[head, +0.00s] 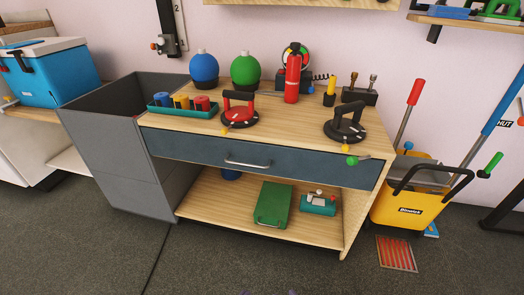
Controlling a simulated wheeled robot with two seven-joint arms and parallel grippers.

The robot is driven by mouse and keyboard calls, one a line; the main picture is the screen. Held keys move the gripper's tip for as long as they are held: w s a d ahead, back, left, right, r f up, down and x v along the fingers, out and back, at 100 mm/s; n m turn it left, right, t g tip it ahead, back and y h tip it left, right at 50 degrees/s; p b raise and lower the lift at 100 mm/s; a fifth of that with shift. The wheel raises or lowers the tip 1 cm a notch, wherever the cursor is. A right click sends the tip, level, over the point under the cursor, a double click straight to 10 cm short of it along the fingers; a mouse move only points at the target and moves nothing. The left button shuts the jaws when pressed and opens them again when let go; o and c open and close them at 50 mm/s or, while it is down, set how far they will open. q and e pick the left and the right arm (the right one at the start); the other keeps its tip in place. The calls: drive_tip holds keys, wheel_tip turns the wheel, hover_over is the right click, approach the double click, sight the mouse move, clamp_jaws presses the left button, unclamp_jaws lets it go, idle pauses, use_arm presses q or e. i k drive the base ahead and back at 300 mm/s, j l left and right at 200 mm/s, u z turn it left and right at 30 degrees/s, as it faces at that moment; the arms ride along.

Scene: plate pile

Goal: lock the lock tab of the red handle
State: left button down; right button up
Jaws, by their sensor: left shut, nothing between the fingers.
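A round black suction-lifter-like device with a red handle (239,113) stands on the wooden top of the workbench, left of the middle. A dark arch rises over its black round base. A small orange-yellow tab (225,130) shows at the front left of its base; whether this is the lock tab, and its setting, is too small to tell. A similar device with a black handle (347,123) stands at the right of the top, with a yellow tab (345,148) at its front. Neither of my grippers can be made out in the head view.
The workbench has a blue-grey drawer (220,152) and a lower shelf with a green case (273,204). A teal tray of coloured pieces (160,109), blue and green balls, and a red extinguisher (292,78) stand nearby. A yellow mop bucket (403,208) stands right. Floor in front is clear.

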sight(224, 131)
drive_tip(key=k+l+z, duration=0.2)
drive_tip(key=l, duration=0.5)
drive_tip(key=l+z, duration=0.15)
drive_tip(key=l, duration=0.5)
